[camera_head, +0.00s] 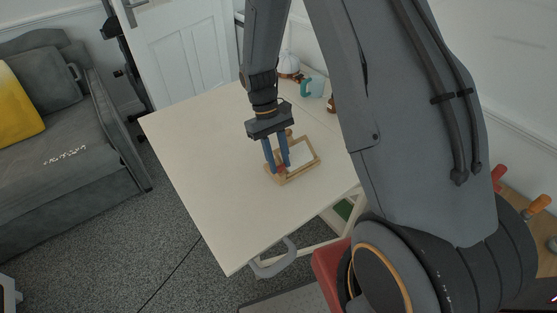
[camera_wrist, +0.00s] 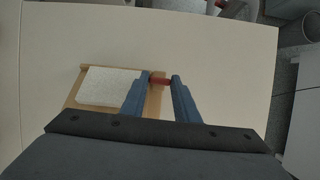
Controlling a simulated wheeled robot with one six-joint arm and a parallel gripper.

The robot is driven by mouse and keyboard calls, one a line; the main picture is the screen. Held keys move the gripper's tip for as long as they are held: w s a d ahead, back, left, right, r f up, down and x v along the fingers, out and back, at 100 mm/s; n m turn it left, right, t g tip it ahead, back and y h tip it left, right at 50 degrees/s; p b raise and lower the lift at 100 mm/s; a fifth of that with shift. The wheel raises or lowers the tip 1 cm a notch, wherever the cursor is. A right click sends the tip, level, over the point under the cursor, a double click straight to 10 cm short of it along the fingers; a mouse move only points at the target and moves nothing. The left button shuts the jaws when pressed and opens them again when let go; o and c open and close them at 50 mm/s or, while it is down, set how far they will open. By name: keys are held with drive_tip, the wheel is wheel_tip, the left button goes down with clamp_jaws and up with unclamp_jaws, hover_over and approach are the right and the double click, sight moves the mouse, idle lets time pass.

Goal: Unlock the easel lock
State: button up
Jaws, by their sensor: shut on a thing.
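A small wooden easel (camera_head: 315,160) with a pale panel (camera_head: 300,154) rests on the white table in the head view. In the wrist view the easel's wooden frame (camera_wrist: 74,98) and white panel (camera_wrist: 110,86) lie left of my fingers. My gripper (camera_head: 279,171) reaches down over the easel's left side. A small red part, the easel lock (camera_wrist: 160,81), sits between my blue fingertips (camera_wrist: 161,78) at the frame's edge. The fingers are closed on it. Its exact turn is hard to tell, and the fingers hide part of the frame.
The white table (camera_head: 205,180) is clear left and in front of the easel. Behind it stand a teal mug (camera_head: 314,87), a white rounded thing (camera_head: 289,64) and a small brown object (camera_head: 331,104). A grey sofa (camera_head: 75,130) is at the left.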

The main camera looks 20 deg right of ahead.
drive_tip(key=o, duration=1)
drive_tip(key=shift+o, duration=0.2)
drive_tip(key=b+v, duration=0.2)
drive_tip(key=v, duration=0.5)
drive_tip(key=shift+r, duration=0.35)
drive_tip(key=shift+r, duration=0.1)
